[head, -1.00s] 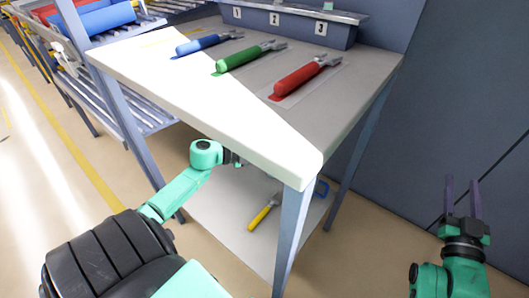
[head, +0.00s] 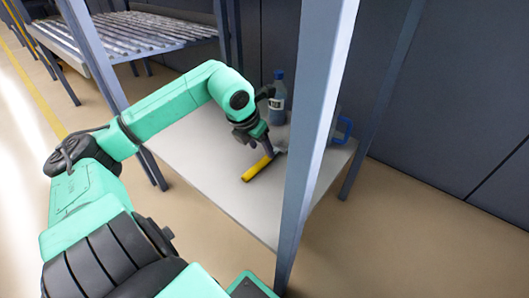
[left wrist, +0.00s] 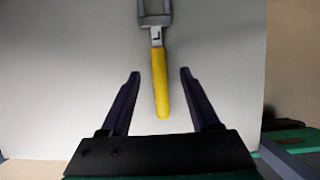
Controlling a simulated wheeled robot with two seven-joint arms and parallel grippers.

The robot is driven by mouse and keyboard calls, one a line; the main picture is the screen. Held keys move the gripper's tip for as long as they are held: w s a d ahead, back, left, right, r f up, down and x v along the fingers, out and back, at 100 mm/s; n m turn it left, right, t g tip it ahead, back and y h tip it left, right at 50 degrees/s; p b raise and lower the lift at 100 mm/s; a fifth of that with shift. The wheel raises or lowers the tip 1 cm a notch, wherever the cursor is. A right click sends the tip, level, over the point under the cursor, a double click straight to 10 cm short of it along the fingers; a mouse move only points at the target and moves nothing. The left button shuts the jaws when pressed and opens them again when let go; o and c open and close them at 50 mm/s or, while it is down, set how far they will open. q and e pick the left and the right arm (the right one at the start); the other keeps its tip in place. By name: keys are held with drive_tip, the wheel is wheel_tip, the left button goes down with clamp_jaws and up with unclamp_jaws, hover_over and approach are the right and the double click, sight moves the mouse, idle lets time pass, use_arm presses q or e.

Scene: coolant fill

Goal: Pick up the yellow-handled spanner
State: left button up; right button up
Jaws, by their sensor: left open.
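The yellow-handled spanner (head: 257,168) lies on the lower shelf of the table, its handle toward the front. My left gripper (head: 268,149) points down at its far part and hides some of its metal end. In the left wrist view the spanner's yellow handle (left wrist: 159,82) runs lengthwise between the fingertips of my left gripper (left wrist: 160,74), with a grey head beyond it, cut off by the top edge. The fingers are open, with a gap on each side of the handle. I cannot tell the height of the fingers above the shelf. My right gripper is not in view.
A bottle (head: 277,104) with a blue cap stands behind my left gripper. A blue-handled container (head: 345,126) is partly hidden behind the front table leg (head: 314,120). The lower shelf (head: 215,168) is bare left of the spanner.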

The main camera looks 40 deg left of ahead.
sight(266, 157)
use_arm(q)
drive_tip(key=b+x, duration=0.2)
drive_tip(key=x, duration=0.3)
drive_tip(key=shift+w+a+f, duration=0.1)
drive_tip(key=shift+w+f, duration=0.15)
drive_tip(key=shift+f, duration=0.1)
drive_tip(key=shift+r, duration=0.1)
clamp_jaws()
